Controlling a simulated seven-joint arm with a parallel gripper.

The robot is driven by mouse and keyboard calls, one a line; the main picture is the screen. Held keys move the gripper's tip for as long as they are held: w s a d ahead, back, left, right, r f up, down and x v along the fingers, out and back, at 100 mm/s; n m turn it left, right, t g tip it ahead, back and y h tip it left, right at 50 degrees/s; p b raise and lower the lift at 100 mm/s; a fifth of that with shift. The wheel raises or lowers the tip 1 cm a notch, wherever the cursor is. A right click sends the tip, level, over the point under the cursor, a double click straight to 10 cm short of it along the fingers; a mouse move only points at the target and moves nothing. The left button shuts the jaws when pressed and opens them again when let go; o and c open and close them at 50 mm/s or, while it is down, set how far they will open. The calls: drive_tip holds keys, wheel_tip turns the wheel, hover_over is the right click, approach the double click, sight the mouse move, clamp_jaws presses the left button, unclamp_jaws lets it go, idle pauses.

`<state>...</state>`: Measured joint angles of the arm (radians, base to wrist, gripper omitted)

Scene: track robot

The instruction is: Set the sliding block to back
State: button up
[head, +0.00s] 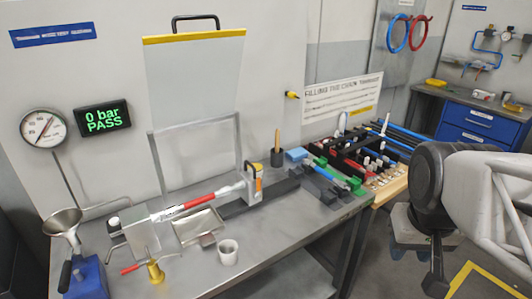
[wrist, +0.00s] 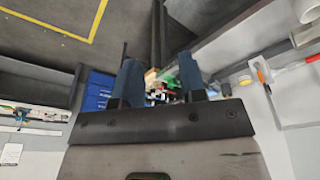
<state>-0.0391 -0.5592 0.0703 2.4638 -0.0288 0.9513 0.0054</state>
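A pale upright block (head: 254,186) with a black handle and an orange label stands on the bench at the left part of a dark rail (head: 284,187); I take it to be the sliding block. A red-and-white rod (head: 190,204) runs up to its left side. My gripper (head: 436,280) is at the right of the head view, out past the bench's right end and well apart from the block. In the wrist view my gripper (wrist: 159,62) shows two blue-dark fingers spread apart, with nothing held between them. The block cannot be made out in the wrist view.
The bench (head: 285,232) has a clear front right part. A clear raised guard (head: 195,80) hangs behind.

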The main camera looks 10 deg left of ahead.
drive_tip(key=w+a+r+n, duration=0.25)
drive_tip(key=w+a, duration=0.35)
drive_tip(key=w, duration=0.6)
drive_tip(key=n+h, duration=0.1)
drive_tip(key=n, duration=0.5)
approach(249, 164)
drive_tip(key=w, duration=0.1)
drive_tip(key=shift+w+a+f+g, duration=0.1)
drive_tip(key=shift+f+g, duration=0.1)
drive_tip(key=shift+g, duration=0.2)
drive_tip(key=shift+f, duration=0.1)
drive_tip(key=shift+w+d+f, duration=0.2)
drive_tip(key=shift+f, duration=1.05)
drive_tip(key=shift+w+d+f, duration=0.15)
drive_tip(key=shift+d+f, duration=0.05)
drive_tip(key=shift+f, duration=1.05)
drive_tip(key=shift+w+d+f, duration=0.15)
drive_tip(key=shift+w+f, duration=0.05)
drive_tip(key=shift+f, duration=1.05)
clamp_jaws()
